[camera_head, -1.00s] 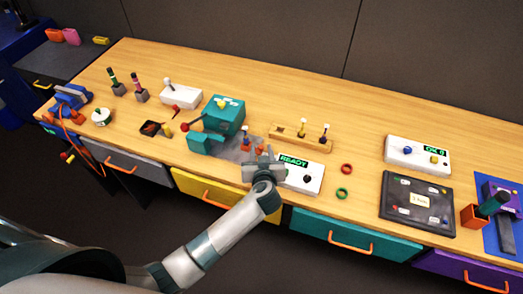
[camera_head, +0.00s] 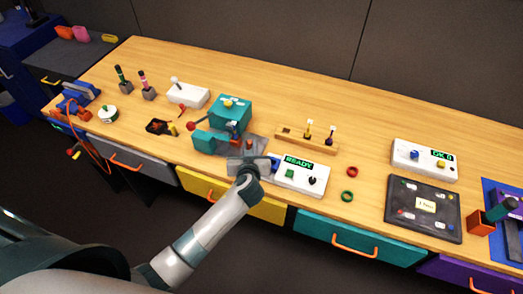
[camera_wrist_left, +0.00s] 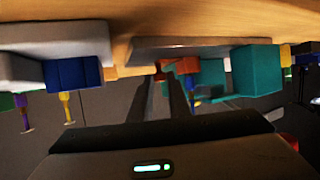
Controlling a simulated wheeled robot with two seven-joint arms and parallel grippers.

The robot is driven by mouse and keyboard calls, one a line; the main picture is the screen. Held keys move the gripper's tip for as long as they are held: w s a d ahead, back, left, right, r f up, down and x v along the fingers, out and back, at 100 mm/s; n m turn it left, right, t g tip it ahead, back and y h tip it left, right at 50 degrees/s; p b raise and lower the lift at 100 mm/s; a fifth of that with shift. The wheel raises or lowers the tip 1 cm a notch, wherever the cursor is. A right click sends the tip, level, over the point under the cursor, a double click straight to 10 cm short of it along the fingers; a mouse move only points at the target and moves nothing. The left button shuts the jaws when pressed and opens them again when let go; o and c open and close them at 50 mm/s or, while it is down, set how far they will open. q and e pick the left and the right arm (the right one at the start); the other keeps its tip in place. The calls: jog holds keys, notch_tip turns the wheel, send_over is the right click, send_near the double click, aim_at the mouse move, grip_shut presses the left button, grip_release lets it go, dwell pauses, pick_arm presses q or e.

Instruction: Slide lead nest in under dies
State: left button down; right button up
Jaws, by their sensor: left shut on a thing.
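The teal press (camera_head: 232,112) with its dies stands on a grey base plate (camera_head: 258,146) near the front of the bench. A small red-orange block, which looks like the lead nest (camera_head: 249,145), sits on the plate beside the press's lower teal part. It also shows in the left wrist view as an orange block (camera_wrist_left: 183,67) beside the teal body (camera_wrist_left: 257,70). My left gripper (camera_head: 254,163) is low at the plate's front edge. In the wrist view its dark fingers (camera_wrist_left: 165,95) reach to the orange block and are shut on it; the exact contact is hard to see.
The white READY box (camera_head: 302,175) is close to the right of my gripper, with a blue block (camera_wrist_left: 74,73) at its side. A wooden rack (camera_head: 305,140) with knobbed pins stands behind.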

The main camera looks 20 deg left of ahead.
aim_at(241, 144)
pick_arm(q)
jog(key=shift+a, duration=1.55)
jog(key=c, duration=1.7)
grip_release()
jog(key=shift+a, duration=0.15)
jog(key=shift+s+d+r+b, duration=0.3)
jog(key=shift+s+d, duration=0.2)
jog(key=shift+s, duration=0.25)
jog(key=shift+b+v, duration=1.75)
jog(key=shift+v, duration=6.05)
